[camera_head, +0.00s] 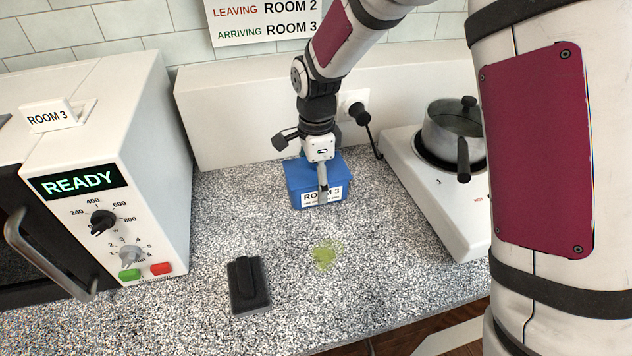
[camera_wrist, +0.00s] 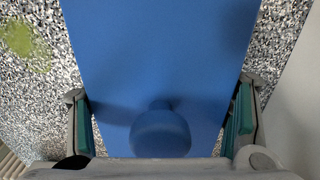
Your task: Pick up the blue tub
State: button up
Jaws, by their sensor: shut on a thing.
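The blue tub (camera_head: 299,175) stands on the speckled counter below the wall, with a white label on its front reading ROOM 3, partly covered by a finger. My gripper (camera_head: 322,180) points down over the tub from above. In the wrist view the tub's blue lid (camera_wrist: 160,60) fills the middle, with a round blue knob near the bottom edge. My gripper's fingers (camera_wrist: 165,115) lie along the two sides of the lid, shut on the tub. I cannot tell whether the tub's base touches the counter.
A microwave (camera_head: 110,160) with a READY display stands at the left. A hob (camera_head: 440,190) with a steel pot (camera_head: 452,130) is at the right. A dark block-like object (camera_head: 248,285) and a green stain (camera_head: 326,254) are on the counter in front. The counter between them is clear.

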jog(key=shift+r, duration=1.35)
jog(key=shift+s+d+r, duration=0.25)
jog(key=shift+s+d, duration=0.25)
jog(key=shift+s, duration=2.1)
jog(key=shift+s+d+r, duration=0.25)
jog(key=shift+s+d, duration=0.3)
jog(key=shift+s, duration=2.05)
jog(key=shift+s+d+r, duration=0.25)
jog(key=shift+s+d, duration=0.25)
jog(key=shift+s, duration=2.1)
jog(key=o, duration=1.3)
jog(key=c, duration=1)
jog(key=shift+c, duration=0.2)
